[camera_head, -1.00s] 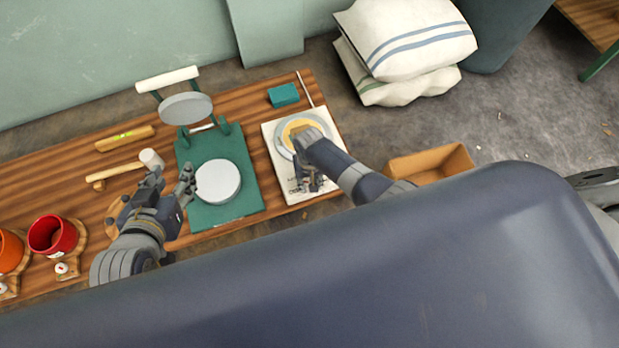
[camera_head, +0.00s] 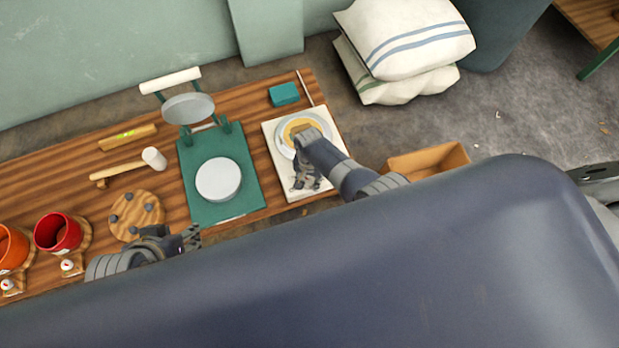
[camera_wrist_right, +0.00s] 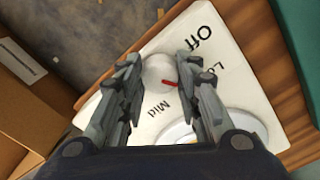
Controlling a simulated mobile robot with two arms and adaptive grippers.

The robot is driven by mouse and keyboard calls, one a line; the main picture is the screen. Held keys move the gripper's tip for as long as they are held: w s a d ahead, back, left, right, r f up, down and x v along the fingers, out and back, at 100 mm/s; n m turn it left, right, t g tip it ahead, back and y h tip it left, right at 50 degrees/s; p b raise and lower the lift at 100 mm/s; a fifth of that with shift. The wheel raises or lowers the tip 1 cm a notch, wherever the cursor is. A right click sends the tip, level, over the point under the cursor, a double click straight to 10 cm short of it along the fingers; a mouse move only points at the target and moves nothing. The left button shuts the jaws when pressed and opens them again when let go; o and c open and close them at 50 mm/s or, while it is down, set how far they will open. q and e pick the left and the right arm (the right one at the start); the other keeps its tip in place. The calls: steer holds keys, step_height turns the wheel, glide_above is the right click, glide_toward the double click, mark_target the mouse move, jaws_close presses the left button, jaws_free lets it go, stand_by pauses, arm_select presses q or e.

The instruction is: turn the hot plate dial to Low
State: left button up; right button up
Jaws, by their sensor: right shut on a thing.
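The hot plate (camera_head: 278,160) is a white slab with a round plate holding something yellow. It stands at the right end of the bench. In the right wrist view its panel (camera_wrist_right: 225,100) carries the words Off, Low and Mid. The dial (camera_wrist_right: 158,70) is a pale round knob, and its red mark points between Low and Mid. My right gripper (camera_wrist_right: 160,64) is shut on the dial, a finger on each side. In the head view my right gripper (camera_head: 306,182) covers the dial. My left gripper (camera_head: 190,238) is low at the bench's front edge, partly hidden, its jaws unclear.
A green press (camera_head: 250,190) with a grey disc stands left of the hot plate. A mallet (camera_head: 130,168), a round wooden board (camera_head: 137,217) and red (camera_head: 57,233) and orange (camera_head: 10,252) pots lie further left. A teal block (camera_head: 284,94) is behind the hot plate.

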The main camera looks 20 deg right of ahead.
mark_target(310, 181)
stand_by(0.3)
steer(key=o, duration=1.1)
steer(key=shift+r, duration=5.95)
